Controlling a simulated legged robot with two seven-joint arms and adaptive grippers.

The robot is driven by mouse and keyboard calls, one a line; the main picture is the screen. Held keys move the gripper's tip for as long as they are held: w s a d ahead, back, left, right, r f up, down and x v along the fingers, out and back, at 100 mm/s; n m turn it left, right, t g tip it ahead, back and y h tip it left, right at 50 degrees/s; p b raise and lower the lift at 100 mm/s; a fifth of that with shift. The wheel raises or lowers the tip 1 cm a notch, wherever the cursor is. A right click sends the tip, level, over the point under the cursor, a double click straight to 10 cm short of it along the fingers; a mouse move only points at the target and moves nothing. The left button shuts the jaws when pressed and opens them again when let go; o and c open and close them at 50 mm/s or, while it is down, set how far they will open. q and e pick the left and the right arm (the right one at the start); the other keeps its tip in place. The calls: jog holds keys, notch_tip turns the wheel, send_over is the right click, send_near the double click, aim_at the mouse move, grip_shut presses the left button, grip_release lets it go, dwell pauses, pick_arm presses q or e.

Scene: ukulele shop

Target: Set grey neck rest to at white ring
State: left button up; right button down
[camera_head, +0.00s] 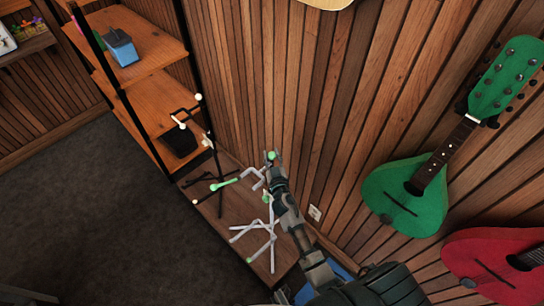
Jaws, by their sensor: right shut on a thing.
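A grey stand (268,236) with splayed legs stands on a low wooden platform beside the wall. Its neck rest, a grey hooked piece (258,180), is near the top, with a small green tip beside it. My right gripper (271,169) comes up from the lower right and is shut at the grey neck rest; its fingers and arm hide part of the stand's post. I cannot make out a white ring clearly. My left gripper is not in view.
A black stand (213,160) with pale tips and a green bar (223,184) is close on the left. A wooden shelf (150,57) stands beyond it. A green instrument (405,196) and a red one (498,265) hang at right. Dark carpet is clear at left.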

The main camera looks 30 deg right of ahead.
jog(key=c, duration=0.8)
grip_release()
jog(key=shift+s+a, duration=0.1)
jog(key=shift+s, duration=0.1)
jog(key=v, duration=1.1)
jog(key=shift+s+a, duration=0.1)
jog(key=shift+s, duration=0.2)
